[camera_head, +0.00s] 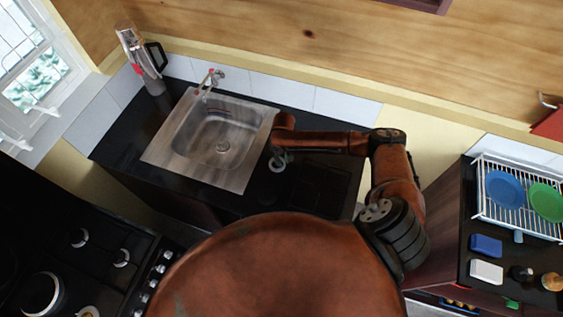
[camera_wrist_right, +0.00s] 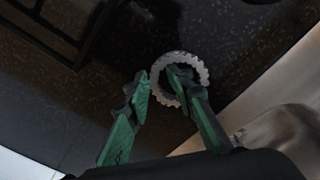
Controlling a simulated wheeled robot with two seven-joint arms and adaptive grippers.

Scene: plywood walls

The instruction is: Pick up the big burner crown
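A grey toothed ring, which looks like the burner crown (camera_wrist_right: 162,64), lies on the black speckled counter. In the head view the crown (camera_head: 278,165) shows as a small pale ring just right of the sink, partly hidden by my wrist. My right gripper (camera_wrist_right: 159,76) is open and points down over it. In the wrist view one finger overlaps the ring's opening and the other is outside its left side, so the ring's left rim lies between the fingertips. I cannot tell the remaining height or any contact. My left gripper is not in view.
A metal sink (camera_head: 178,158) is left of the crown. A black stove (camera_head: 100,266) with burner parts is at lower left. A dish rack (camera_head: 478,205) with plates stands on the right counter. A bottle (camera_head: 154,84) stands in the back left corner.

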